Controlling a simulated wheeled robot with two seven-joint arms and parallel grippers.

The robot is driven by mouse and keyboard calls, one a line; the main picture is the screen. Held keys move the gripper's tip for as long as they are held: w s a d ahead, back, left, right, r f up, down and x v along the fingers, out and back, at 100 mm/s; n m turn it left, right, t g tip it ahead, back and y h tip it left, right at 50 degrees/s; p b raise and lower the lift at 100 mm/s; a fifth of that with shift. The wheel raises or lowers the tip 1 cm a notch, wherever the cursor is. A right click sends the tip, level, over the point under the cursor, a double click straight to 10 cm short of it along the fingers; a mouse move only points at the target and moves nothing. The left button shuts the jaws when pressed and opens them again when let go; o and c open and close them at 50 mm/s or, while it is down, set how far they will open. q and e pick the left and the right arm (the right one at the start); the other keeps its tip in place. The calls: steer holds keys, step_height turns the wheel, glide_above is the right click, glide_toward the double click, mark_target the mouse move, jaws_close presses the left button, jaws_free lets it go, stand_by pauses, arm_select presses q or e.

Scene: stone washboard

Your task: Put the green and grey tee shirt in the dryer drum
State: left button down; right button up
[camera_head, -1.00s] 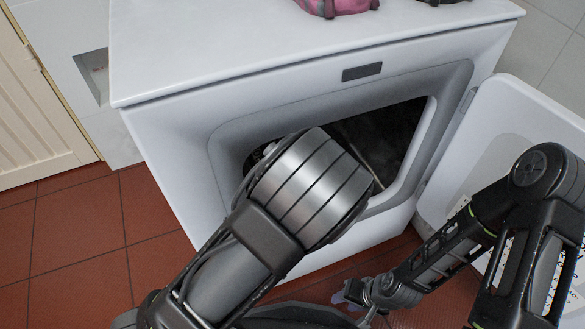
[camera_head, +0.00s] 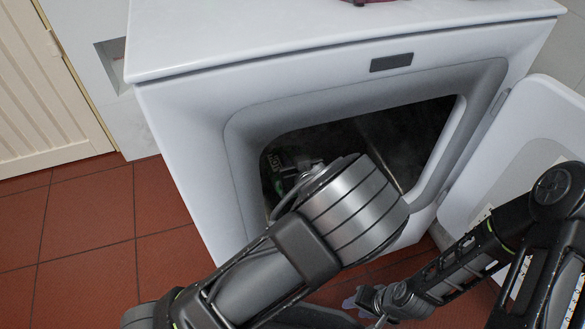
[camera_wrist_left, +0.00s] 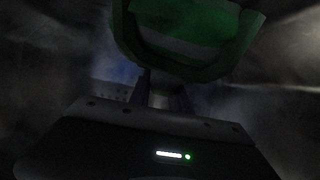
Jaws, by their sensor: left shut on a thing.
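The dryer drum (camera_head: 395,130) is a dark cavity behind the open front of the white dryer (camera_head: 185,130). My left arm reaches in through the opening. In the left wrist view my left gripper (camera_wrist_left: 165,85) is shut on the green and grey tee shirt (camera_wrist_left: 185,25), a green bundle with a paler grey band, amid dim drum walls. In the head view the left gripper's fingers are hidden inside the drum; a small green patch shows beside the wrist. My right gripper (camera_head: 365,303) is low in front of the dryer, small and partly hidden, and I see no cloth at it.
The dryer door (camera_head: 530,130) stands open at the right, with my right arm in front of it. A pinkish object (camera_head: 372,2) on the dryer top (camera_head: 300,30) is cut off by the picture edge. Red tiled floor (camera_head: 90,225) is clear at the left.

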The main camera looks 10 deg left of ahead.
arm_select(q)
step_height(320, 180, down, 4)
steer(key=shift+r+b, duration=0.15)
steer(key=shift+b, duration=0.8)
steer(key=c, duration=1.2)
jaws_free()
